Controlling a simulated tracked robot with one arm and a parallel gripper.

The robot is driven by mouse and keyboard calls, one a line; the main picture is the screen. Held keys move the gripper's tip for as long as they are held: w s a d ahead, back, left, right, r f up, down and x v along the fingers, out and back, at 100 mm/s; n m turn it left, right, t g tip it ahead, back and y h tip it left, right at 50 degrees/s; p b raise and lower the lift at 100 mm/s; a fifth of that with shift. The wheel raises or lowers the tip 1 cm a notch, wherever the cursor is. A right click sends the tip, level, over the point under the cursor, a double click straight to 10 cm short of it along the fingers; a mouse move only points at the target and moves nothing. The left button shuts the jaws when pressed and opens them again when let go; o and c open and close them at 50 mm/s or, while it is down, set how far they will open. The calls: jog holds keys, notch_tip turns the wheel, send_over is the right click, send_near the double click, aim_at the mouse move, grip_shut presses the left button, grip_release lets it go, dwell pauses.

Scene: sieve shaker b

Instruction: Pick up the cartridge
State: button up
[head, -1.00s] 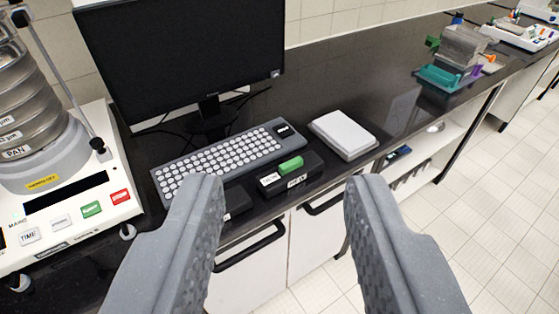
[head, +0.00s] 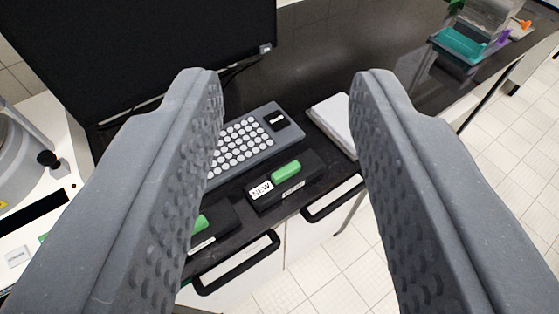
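A black block (head: 311,178) with a green piece (head: 286,171) on top and a white label reading NEW lies near the counter's front edge, seen between the fingers. I cannot tell whether the green piece alone or the whole block is the cartridge. A second black block (head: 226,227) with a green piece (head: 201,222) lies to its left, partly hidden by the left finger. My gripper (head: 287,80) is open and empty. Its two fingers frame the NEW block in the picture, with no contact visible.
A keyboard (head: 243,147) lies behind the blocks, below a dark monitor (head: 130,50). A white pad (head: 334,120) is to the right, partly behind the right finger. A teal tray (head: 462,46) stands at the far right. Drawer handles (head: 240,265) project below the counter edge.

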jog(key=shift+w+d, duration=0.3)
jog(key=shift+w, duration=0.05)
jog(key=o, duration=1.2)
jog(key=w+f+m, duration=0.1)
jog(key=f, duration=0.1)
jog(key=w+d+f+m+g, duration=0.1)
jog(key=w+f, duration=0.1)
jog(key=f, duration=0.1)
jog(key=w+f+m+g+y+p, duration=0.1)
jog(key=f, duration=0.1)
jog(key=shift+w+d+f, duration=0.3)
jog(key=shift+w+f, duration=0.1)
jog(key=shift+c, duration=0.2)
jog(key=m+g+y+p, duration=0.2)
jog(key=m+y+p, duration=0.4)
jog(key=m, duration=2)
send_near(289, 174)
jog(key=shift+y, duration=0.3)
jog(key=shift+d+f+b+x, duration=0.1)
jog(key=shift+b+x, duration=0.85)
jog(key=shift+x, duration=1.2)
jog(key=shift+d+f+b+x, duration=0.15)
jog(key=shift+b+x, duration=0.75)
jog(key=shift+x, duration=1.25)
jog(key=shift+w+a+f, duration=0.1)
jog(key=shift+w+a, duration=0.25)
jog(key=shift+w, duration=0.05)
